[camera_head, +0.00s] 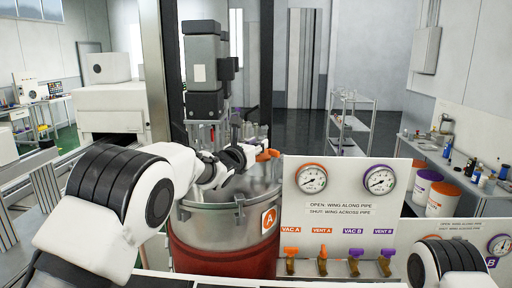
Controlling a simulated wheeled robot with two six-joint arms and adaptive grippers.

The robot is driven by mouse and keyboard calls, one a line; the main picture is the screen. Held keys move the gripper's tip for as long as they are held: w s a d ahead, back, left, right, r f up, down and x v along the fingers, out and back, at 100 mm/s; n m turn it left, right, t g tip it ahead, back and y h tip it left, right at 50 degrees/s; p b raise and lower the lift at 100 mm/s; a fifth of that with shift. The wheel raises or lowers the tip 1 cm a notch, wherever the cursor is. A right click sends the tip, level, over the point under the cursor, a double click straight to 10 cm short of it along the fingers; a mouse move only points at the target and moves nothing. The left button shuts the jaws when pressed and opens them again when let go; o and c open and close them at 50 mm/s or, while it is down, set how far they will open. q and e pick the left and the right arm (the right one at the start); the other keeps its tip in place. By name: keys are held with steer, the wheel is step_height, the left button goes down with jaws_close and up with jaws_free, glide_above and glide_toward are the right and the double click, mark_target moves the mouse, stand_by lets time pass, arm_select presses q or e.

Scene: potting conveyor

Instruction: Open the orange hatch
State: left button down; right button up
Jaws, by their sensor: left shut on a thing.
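The steel vessel (245,217) with an orange "A" label stands in the middle. Small orange parts of the orange hatch (268,155) show on its lid; the rest of the hatch is hidden behind my left wrist and the panel edge. My left arm reaches over from the left, and my left gripper (262,156) is at these orange parts, shut on the orange hatch. The fingers are small and partly hidden. I cannot tell whether the hatch is raised. My right gripper is out of view; only a link of my right arm shows at lower right.
A white panel (345,215) with two gauges and a row of orange and purple valve handles (323,253) stands right of the vessel. A grey motor column (204,75) rises behind my wrist. A metal post (155,70) stands left of it. A shelf cart (350,125) is farther back.

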arm_select(q)
steer(key=shift+w+r+b, duration=0.4)
steer(key=shift+r+b, duration=0.3)
steer(key=shift+b, duration=0.45)
steer(key=shift+w+r, duration=0.35)
steer(key=shift+r, duration=0.15)
steer(key=shift+w+r, duration=0.35)
steer(key=shift+r, duration=0.1)
steer(key=shift+w+r, duration=0.25)
steer(key=shift+w, duration=0.25)
